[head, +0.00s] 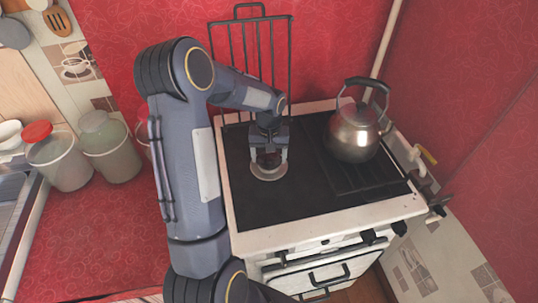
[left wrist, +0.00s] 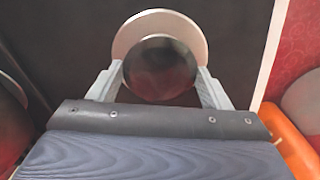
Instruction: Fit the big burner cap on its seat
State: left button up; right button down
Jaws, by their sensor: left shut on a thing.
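My left gripper (head: 269,160) is over the left part of the black stove top, pointing down. It is shut on a dark, glossy round burner cap (left wrist: 160,75), with one finger on each side of it in the left wrist view. A pale metal ring, the burner seat (head: 269,175), lies on the stove top just below the gripper. In the left wrist view the seat (left wrist: 137,30) shows behind the cap, which covers much of it and sits off its middle. I cannot tell whether the cap touches the seat. My right gripper is not in view.
A metal kettle (head: 354,132) stands on the grate at the right of the stove. An upright wire rack (head: 252,60) is behind the stove. Tubs with lids (head: 58,160) stand on the red counter at left. The front of the black stove top (head: 310,205) is clear.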

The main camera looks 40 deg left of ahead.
pick_arm(q)
jog(key=shift+f+b, duration=0.45)
jog(key=shift+b, duration=0.05)
dwell(1.3)
dwell(0.4)
jog(key=o, duration=1.1)
jog(key=shift+o, duration=0.2)
jog(key=shift+r, duration=0.1)
jog(key=shift+r+p, duration=2.75)
jog(key=shift+r, duration=1.15)
